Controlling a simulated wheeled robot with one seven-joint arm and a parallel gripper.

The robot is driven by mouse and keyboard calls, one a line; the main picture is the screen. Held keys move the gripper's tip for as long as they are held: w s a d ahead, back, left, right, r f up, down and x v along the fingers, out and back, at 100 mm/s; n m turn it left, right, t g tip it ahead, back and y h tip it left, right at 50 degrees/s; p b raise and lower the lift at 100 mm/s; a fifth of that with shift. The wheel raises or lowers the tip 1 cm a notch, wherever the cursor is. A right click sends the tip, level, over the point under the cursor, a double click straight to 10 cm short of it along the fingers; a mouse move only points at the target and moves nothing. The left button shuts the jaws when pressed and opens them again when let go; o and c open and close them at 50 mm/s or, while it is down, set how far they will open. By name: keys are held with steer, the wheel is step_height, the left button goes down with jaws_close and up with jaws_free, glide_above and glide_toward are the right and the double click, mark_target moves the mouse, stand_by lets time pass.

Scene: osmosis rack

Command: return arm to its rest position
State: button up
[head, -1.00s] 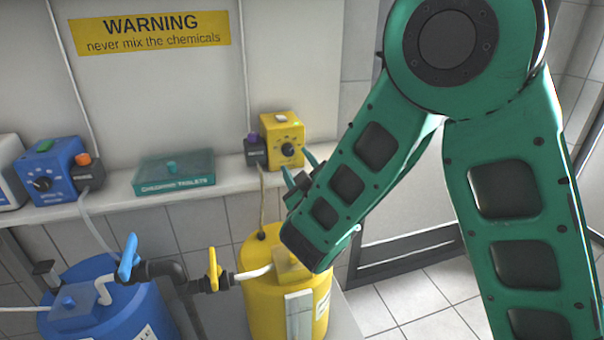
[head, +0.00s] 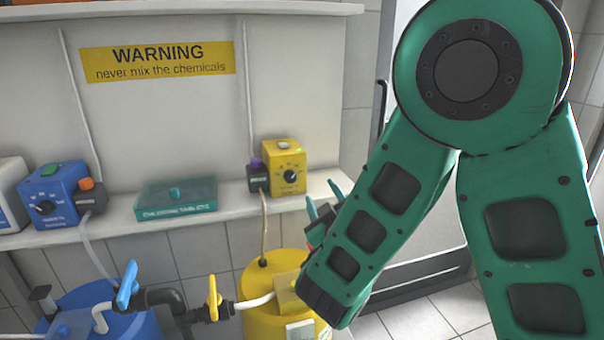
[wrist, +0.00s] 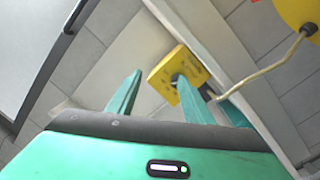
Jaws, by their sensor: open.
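My gripper (head: 324,207) shows in the head view behind my green forearm, just right of the yellow pump box and above the yellow tank. Its two green fingers also show in the wrist view (wrist: 155,97); they are spread apart with nothing between them. In the wrist view one finger overlaps the yellow pump box (wrist: 168,72); I cannot tell the gap between them. My arm is bent, with its elbow high at the right of the head view.
A shelf (head: 120,230) holds a blue pump box (head: 50,195), a teal tablet box (head: 176,199) and the yellow pump box (head: 285,168). Below stand a blue tank (head: 100,300) and a yellow tank (head: 260,270), with valves and pipes between. Floor is clear at right.

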steer(key=d+m+g+h, duration=0.3)
steer(key=d+m+h, duration=0.5)
steer(key=d, duration=1.4)
steer(key=s+d+f+m+g+h, duration=0.1)
steer(key=s+d+f+m+g, duration=0.2)
steer(key=d, duration=0.4)
steer(key=s+d+f+m+g+h, duration=0.1)
steer(key=s+d+g, duration=0.2)
steer(key=s+d, duration=0.35)
steer(key=s+d+f+m+g+y, duration=0.25)
steer(key=s+d+g, duration=0.25)
steer(key=s, duration=0.7)
steer(key=s+a+m+g+y, duration=0.1)
steer(key=s+a+g+y, duration=0.2)
steer(key=s, duration=1.2)
steer(key=shift+s+a+r+y, duration=0.2)
steer(key=shift+s+a+y, duration=0.15)
steer(key=shift+a+y, duration=0.7)
